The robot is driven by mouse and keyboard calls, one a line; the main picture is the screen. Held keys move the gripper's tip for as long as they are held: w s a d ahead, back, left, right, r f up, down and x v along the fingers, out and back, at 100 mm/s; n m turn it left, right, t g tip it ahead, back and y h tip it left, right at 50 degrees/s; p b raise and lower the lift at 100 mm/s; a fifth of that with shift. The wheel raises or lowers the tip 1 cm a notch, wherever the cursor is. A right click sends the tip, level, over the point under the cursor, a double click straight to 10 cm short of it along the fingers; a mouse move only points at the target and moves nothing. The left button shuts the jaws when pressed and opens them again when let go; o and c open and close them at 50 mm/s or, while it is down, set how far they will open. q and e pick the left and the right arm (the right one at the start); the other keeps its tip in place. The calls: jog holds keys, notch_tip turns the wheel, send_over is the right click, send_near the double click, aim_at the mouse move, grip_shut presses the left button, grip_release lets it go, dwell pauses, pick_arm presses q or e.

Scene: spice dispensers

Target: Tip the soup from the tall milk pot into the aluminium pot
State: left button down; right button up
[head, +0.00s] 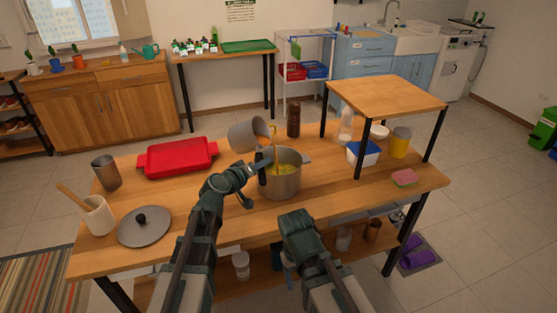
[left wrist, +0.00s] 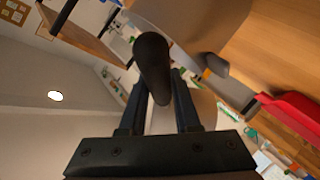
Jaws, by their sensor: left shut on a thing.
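The tall milk pot (head: 246,135) is a grey metal vessel, tilted steeply to the right in the head view. An orange-yellow stream of soup (head: 276,155) runs from its mouth into the aluminium pot (head: 284,188). The aluminium pot stands upright on the table, with yellow soup inside. My left gripper (head: 261,163) is just above the aluminium pot's left rim, shut on the milk pot's handle. In the left wrist view the dark handle (left wrist: 152,65) lies between the fingers. My right gripper (head: 296,222) is in front of the aluminium pot, apart from it; its jaw opening is unclear.
A red tray (head: 177,157), a metal cup (head: 106,172), a lid (head: 144,228) and a utensil crock (head: 96,215) are on the table's left. A brown mill (head: 293,120) stands behind the pot. A raised shelf (head: 386,96) stands at right; a sponge (head: 404,178) lies near the right edge.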

pick_arm(q)
jog(key=shift+a+m+y+p, duration=0.1)
jog(key=shift+m+y+p, duration=0.4)
jog(key=shift+m, duration=0.3)
dwell(1.1)
jog(key=shift+s+d+r+m+y+p, duration=0.15)
jog(key=shift+d+m+y+p, duration=0.2)
jog(key=shift+d+m+y, duration=0.25)
dwell(0.8)
jog(key=shift+f+m+y+b, duration=0.3)
jog(key=shift+f+m+b, duration=0.25)
jog(key=shift+f, duration=0.25)
dwell(0.6)
